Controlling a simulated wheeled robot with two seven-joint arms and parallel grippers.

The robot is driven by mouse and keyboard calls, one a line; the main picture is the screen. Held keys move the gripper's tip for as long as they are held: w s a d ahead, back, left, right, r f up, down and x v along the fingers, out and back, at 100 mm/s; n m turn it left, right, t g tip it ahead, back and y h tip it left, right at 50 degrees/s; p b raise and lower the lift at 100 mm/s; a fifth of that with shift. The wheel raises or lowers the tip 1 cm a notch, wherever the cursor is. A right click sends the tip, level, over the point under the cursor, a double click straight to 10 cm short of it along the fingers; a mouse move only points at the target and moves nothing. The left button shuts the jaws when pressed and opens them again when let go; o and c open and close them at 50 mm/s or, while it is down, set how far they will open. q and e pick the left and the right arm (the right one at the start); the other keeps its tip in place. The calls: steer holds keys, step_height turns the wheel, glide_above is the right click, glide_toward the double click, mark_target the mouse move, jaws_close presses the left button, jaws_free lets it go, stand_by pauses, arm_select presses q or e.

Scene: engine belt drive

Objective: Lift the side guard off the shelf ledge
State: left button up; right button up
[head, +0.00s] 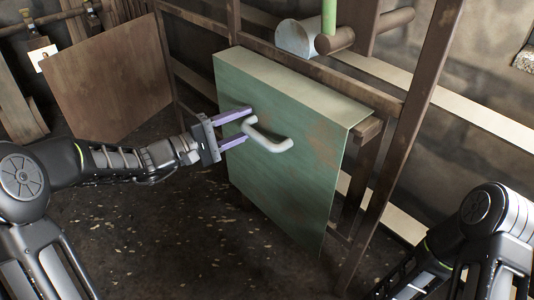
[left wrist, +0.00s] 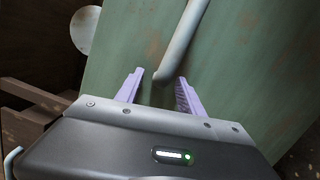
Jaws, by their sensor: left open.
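The side guard (head: 285,185) is a green, worn panel with rust patches, hanging upright over a wooden ledge (head: 366,130) in the head view. A pale grey handle (head: 275,143) sticks out from its face. My left gripper (head: 247,125) is open, its purple fingers pointing at the handle's left end. In the left wrist view, the handle (left wrist: 181,42) runs down between the two fingers (left wrist: 155,88) of my left gripper, with the green guard (left wrist: 240,60) behind; I cannot tell if the fingers touch it. My right gripper is out of view; only part of my right arm shows.
A wooden frame post (head: 400,150) stands just right of the guard. A grey roller (head: 297,38) and a green bar (head: 328,15) are above it. A brown board (head: 112,75) leans at the back left. The dirt floor (head: 190,240) below is mostly clear.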

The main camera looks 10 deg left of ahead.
arm_select(q)
steer(key=shift+c, duration=0.3)
jaws_close()
stand_by(0.5)
steer(key=shift+r, duration=0.1)
stand_by(0.7)
steer(key=shift+r, duration=0.15)
